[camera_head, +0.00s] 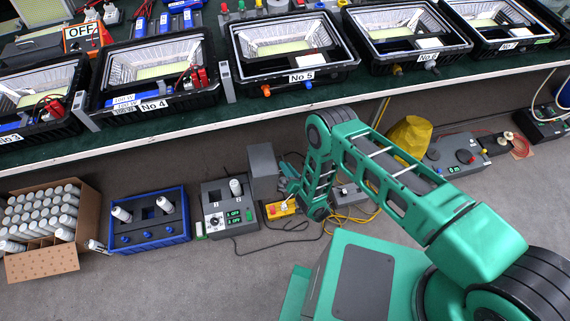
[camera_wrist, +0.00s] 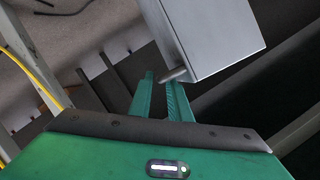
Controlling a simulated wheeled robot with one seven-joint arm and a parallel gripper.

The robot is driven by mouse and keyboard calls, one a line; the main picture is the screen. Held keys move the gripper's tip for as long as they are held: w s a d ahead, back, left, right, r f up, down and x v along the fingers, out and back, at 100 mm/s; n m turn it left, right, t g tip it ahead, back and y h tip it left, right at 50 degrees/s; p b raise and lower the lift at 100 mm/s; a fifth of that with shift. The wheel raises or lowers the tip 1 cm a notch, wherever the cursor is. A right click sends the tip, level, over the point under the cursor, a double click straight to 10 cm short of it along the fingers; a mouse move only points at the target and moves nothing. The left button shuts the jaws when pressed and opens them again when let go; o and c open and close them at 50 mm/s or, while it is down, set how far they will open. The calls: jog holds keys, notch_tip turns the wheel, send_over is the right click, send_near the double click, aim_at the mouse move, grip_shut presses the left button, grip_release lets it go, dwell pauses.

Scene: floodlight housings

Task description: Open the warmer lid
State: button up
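My gripper (camera_head: 288,178) is at the right side of the box. In the wrist view its two green fingers (camera_wrist: 160,78) are apart, with the peg at their tips. I cannot tell whether a finger touches the peg. The seam of the lid is not visible.
Left on the floor stand a grey device (camera_head: 215,194) with OFF displays, a blue rack (camera_head: 177,238) and a carton (camera_head: 50,262) of white cylinders. A yellow box (camera_head: 278,211) and cables lie just below my gripper. The bench (camera_head: 200,120) with floodlight housings runs above.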

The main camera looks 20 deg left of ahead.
jog(key=shift+x, duration=1.45)
grip_shut()
